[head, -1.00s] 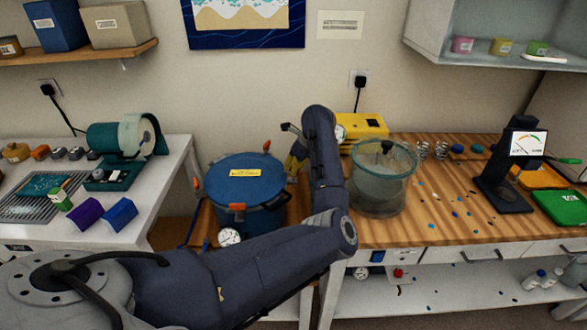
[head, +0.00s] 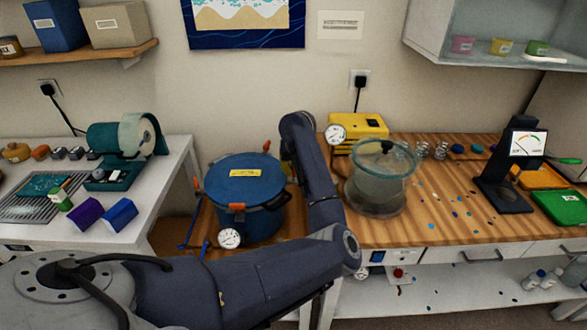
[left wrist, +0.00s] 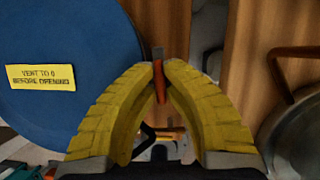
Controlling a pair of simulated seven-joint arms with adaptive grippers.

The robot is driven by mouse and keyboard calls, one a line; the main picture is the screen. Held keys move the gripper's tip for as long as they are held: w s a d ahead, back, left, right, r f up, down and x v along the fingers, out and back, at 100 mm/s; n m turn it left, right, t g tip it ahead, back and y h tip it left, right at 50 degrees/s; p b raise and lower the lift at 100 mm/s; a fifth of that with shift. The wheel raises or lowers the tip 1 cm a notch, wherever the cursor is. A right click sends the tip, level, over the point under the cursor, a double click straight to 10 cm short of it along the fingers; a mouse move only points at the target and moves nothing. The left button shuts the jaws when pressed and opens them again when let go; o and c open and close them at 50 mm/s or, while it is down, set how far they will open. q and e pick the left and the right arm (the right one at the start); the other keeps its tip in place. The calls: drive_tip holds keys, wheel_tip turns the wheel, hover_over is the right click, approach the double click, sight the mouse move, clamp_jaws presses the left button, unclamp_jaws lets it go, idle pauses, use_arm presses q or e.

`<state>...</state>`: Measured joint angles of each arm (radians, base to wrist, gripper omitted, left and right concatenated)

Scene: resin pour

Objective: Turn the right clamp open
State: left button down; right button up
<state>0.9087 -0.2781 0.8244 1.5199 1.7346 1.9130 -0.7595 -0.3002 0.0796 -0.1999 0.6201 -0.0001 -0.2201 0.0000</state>
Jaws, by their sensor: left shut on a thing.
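The blue pot (head: 270,175) has a yellow label on its lid. Orange clamp pieces show at its left side (head: 197,182) and front (head: 236,207). A small orange piece (head: 266,146) shows at its back edge. In the left wrist view, the lid (left wrist: 75,110) is at left. My left gripper (left wrist: 161,72) has its yellow fingers closed on the orange lever of the right clamp (left wrist: 160,88), beside the lid's right edge. In the head view my own left arm hides this gripper and the right clamp. My right gripper is out of view.
A glass chamber (head: 378,190) stands on the wooden bench right of my arm. A yellow box (head: 358,130) with a gauge is behind it. A white gauge (head: 229,238) sits at the pot's front. The left table (head: 60,225) carries blocks and a teal machine.

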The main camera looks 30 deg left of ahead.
use_arm(q)
drive_tip(key=shift+m+h, duration=0.3)
drive_tip(key=shift+m, duration=0.3)
drive_tip(key=c, duration=1.5)
unclamp_jaws()
drive_tip(key=shift+v, duration=6)
drive_tip(key=shift+s+a+f, duration=0.1)
drive_tip(key=shift+s, duration=0.05)
